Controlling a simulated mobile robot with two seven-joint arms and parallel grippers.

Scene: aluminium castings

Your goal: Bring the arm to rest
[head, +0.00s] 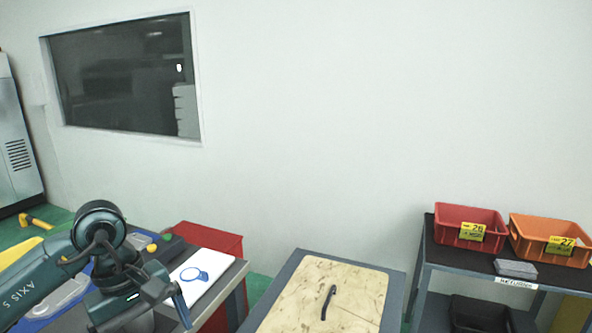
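My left arm (40,280) comes in from the left and is bent over the left table, with a dark round wrist joint at its upper end. My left gripper (172,300) is low over the near part of that table, beside a white board (207,272) with a blue ring-shaped mark or item (193,274). I see no object in the gripper, but the angle hides the gap between its fingers. My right gripper is not in view.
A red crate (212,240) stands behind the left table. A cart at right holds a red bin (450,217), an orange bin (570,232) and a grey block (515,268).

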